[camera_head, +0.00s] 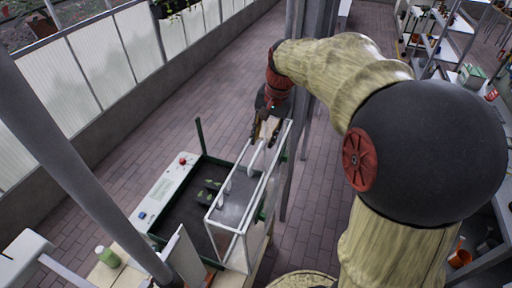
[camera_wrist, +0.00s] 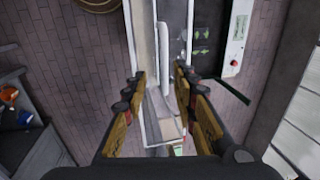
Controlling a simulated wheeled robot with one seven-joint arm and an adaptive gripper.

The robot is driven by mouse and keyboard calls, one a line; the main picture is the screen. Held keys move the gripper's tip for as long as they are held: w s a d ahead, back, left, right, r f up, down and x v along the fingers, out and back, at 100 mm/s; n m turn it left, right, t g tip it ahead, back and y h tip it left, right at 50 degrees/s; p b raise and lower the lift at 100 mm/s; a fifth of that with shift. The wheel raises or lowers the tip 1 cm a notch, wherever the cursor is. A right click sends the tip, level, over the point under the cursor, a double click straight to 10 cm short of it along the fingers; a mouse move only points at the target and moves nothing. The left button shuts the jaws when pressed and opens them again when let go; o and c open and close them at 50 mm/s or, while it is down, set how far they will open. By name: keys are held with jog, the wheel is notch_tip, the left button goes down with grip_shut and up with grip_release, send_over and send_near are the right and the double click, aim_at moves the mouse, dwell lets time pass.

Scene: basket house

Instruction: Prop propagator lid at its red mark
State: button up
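The propagator is a dark bed in a green frame (camera_head: 202,163), with a pale control panel (camera_head: 165,190) on its left. Its clear lid (camera_head: 238,212) has white edges and stands raised along the right side of the bed. My gripper (camera_head: 265,132) is over the far end of the lid, pointing down. In the wrist view, the fingers of my gripper (camera_wrist: 160,76) are spread apart, with the lid's white edge and handle (camera_wrist: 163,50) showing between and beyond them. I cannot tell whether a finger touches the lid. A red knob (camera_head: 183,160) sits on the panel; I cannot make out a separate red mark.
Small green plants (camera_head: 208,190) lie in the bed. A dark green post (camera_head: 199,136) rises at its far corner. A grey upright (camera_head: 290,165) stands just right of the lid. Brick floor (camera_head: 170,105) beyond is clear.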

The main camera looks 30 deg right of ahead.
aim_at(257, 154)
jog(key=f, duration=0.1)
jog(key=w+f, duration=0.1)
jog(key=w+a+f, duration=0.1)
jog(key=shift+f, duration=0.3)
jog(key=shift+s+f, duration=0.15)
jog(key=shift+f, duration=0.5)
jog(key=shift+s+f, duration=0.15)
jog(key=shift+f, duration=0.45)
jog(key=shift+w+a+f, duration=0.15)
jog(key=shift+w+f, duration=0.15)
jog(key=shift+f, duration=0.1)
jog(key=shift+s, duration=0.15)
jog(key=shift+c, duration=0.3)
grip_shut()
